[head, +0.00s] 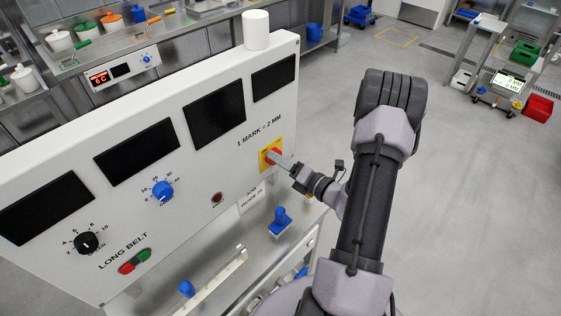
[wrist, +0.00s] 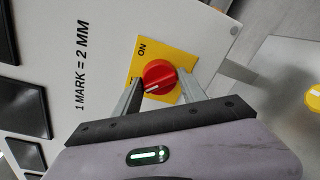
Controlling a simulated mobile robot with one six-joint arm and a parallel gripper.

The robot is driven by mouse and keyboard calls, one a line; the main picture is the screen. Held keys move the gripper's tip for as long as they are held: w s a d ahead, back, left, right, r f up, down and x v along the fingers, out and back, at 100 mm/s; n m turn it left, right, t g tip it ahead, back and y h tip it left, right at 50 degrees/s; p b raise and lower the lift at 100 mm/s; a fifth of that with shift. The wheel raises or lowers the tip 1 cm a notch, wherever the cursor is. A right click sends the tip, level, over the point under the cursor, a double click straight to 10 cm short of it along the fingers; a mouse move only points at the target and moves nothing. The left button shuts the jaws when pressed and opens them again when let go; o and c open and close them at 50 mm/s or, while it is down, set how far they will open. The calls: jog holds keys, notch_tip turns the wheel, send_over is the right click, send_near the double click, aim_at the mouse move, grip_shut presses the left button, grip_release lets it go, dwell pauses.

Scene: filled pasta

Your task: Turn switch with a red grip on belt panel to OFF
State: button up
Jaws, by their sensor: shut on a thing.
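The belt panel (head: 235,165) is a large white slanted board with dark screens. The switch with a red grip sits on a yellow plate (head: 264,160) at its right end, partly hidden by my gripper in the head view. In the wrist view the red grip (wrist: 158,78) is round with a white pointer line, and ON is printed on the yellow plate (wrist: 143,62). My gripper (head: 275,157) is at the switch. Its two fingers, also in the wrist view (wrist: 160,88), stand on either side of the red grip, shut on it. An OFF mark is not visible.
The panel also carries a black knob (head: 86,243), a blue knob (head: 162,191), a red and green button pair (head: 134,261) and a small red button (head: 216,198). Blue-handled parts (head: 281,222) stand on the ledge below.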

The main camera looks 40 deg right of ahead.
jog(key=shift+r, duration=0.15)
dwell(0.4)
jog(key=o, duration=1.3)
jog(key=shift+o, duration=0.2)
jog(key=s+d+r+p, duration=0.1)
jog(key=s+p, duration=0.1)
jog(key=s, duration=1.5)
jog(key=shift+s+d+p, duration=0.15)
jog(key=shift+p, duration=0.2)
